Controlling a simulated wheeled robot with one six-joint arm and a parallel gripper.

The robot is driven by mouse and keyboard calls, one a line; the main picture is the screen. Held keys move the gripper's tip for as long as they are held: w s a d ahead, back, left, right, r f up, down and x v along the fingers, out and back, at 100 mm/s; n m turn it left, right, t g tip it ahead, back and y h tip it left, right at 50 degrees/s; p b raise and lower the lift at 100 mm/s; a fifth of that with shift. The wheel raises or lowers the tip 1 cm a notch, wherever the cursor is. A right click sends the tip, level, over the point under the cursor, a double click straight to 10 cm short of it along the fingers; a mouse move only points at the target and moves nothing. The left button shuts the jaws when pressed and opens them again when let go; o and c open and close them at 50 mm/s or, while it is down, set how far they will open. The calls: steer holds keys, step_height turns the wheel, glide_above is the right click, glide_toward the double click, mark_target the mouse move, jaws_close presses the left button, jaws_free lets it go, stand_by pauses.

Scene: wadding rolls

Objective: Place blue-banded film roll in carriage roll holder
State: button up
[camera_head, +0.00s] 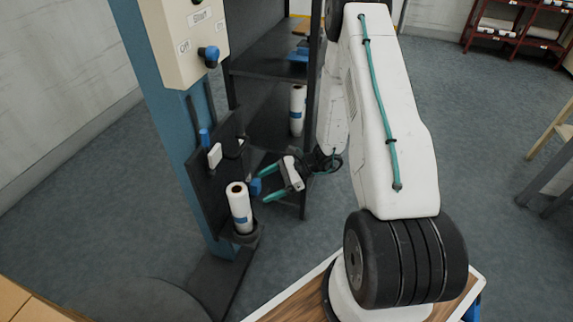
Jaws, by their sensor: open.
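A white film roll with a blue band (239,208) stands nearly upright in the dark carriage roll holder (245,238), at the foot of the carriage on the blue column. Its lower end is inside the holder's cup. My gripper (266,188) is open, with teal fingers, just right of the roll. The fingers point left toward the roll and appear apart from it. A second white roll with a blue band (297,109) stands on the dark shelf behind.
The blue column (168,120) carries a beige switch box (185,42) with a blue knob. A dark shelf unit (262,115) stands close behind my gripper. Red-brown shelves (515,30) are at the far right. The grey floor right of my arm is largely clear.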

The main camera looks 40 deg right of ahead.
steer(key=s+a+r+n+g+h, duration=0.1)
steer(key=s+a+r+n+g, duration=0.2)
steer(key=r, duration=0.5)
steer(key=s+a+r+n+g+h, duration=0.1)
steer(key=s+a+r+n, duration=0.15)
steer(key=r+n, duration=0.45)
steer(key=s+a+r+n+g+h, duration=0.1)
steer(key=s+a+r+n+g, duration=0.15)
steer(key=r, duration=0.75)
steer(key=s+d+r+n+t+h, duration=0.2)
steer(key=s+r+n+h, duration=0.7)
steer(key=s+r, duration=0.4)
steer(key=shift+s+t, duration=0.35)
steer(key=shift+s, duration=1.85)
steer(key=shift+r, duration=0.1)
